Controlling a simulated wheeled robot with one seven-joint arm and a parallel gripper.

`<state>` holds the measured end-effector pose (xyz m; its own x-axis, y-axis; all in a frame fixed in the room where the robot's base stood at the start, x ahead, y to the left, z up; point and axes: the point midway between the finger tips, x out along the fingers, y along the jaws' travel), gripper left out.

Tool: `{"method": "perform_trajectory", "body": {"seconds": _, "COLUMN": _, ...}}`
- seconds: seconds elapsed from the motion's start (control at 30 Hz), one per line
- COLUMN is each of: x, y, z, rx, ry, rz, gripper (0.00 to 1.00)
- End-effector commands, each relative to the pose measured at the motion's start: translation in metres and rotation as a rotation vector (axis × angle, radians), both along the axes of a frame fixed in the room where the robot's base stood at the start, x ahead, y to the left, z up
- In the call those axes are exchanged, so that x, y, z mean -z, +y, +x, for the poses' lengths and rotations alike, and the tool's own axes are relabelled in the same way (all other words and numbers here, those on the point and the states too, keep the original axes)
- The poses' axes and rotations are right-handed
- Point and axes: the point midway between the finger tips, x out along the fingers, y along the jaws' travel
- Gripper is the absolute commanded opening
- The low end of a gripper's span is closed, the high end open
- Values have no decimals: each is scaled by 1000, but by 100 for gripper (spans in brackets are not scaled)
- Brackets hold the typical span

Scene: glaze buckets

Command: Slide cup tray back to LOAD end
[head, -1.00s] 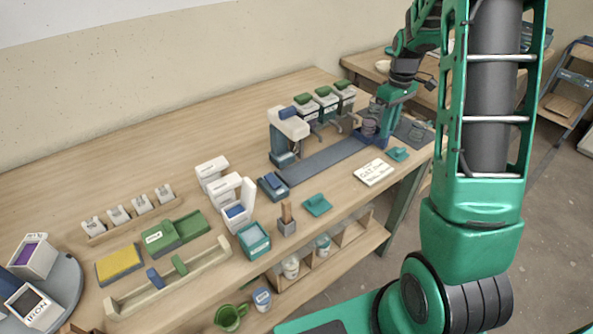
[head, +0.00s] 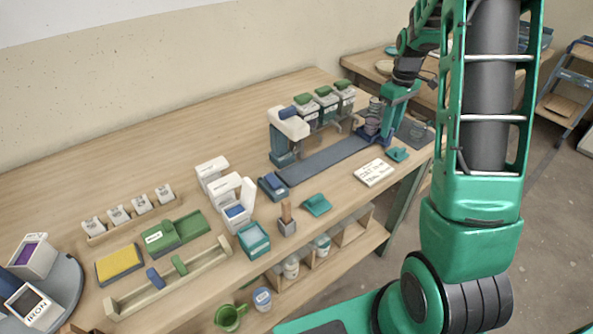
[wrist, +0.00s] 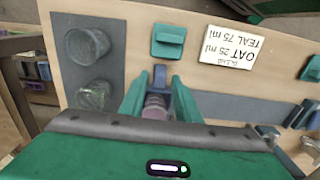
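My gripper (wrist: 158,92) is over the right end of the dark slide rail (head: 325,160), beside the stacked grey cups (head: 372,118). In the wrist view its two green fingers stand apart. A blue upright tab (wrist: 160,75) shows between the fingertips, with a narrow gap on each side. A purplish cup (wrist: 155,107) shows below the tab, partly hidden by my gripper. The cup tray itself is mostly hidden by the cups and my gripper. I cannot read a LOAD mark.
Two clear cups (wrist: 86,44) stand on a dark mat (wrist: 75,20) by the table end. A recipe card (head: 374,172) and a teal block (head: 397,154) lie in front of the rail. Green-lidded dispensers (head: 325,98) stand behind it.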

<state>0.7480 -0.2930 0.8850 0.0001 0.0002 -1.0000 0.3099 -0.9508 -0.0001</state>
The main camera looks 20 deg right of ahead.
Motion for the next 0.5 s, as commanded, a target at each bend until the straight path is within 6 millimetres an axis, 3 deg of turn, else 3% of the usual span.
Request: {"method": "perform_trajectory", "body": {"seconds": 0.5, "x": -47, "y": 0, "z": 0, "rx": 0, "ry": -1, "rz": -1, "gripper": 30}}
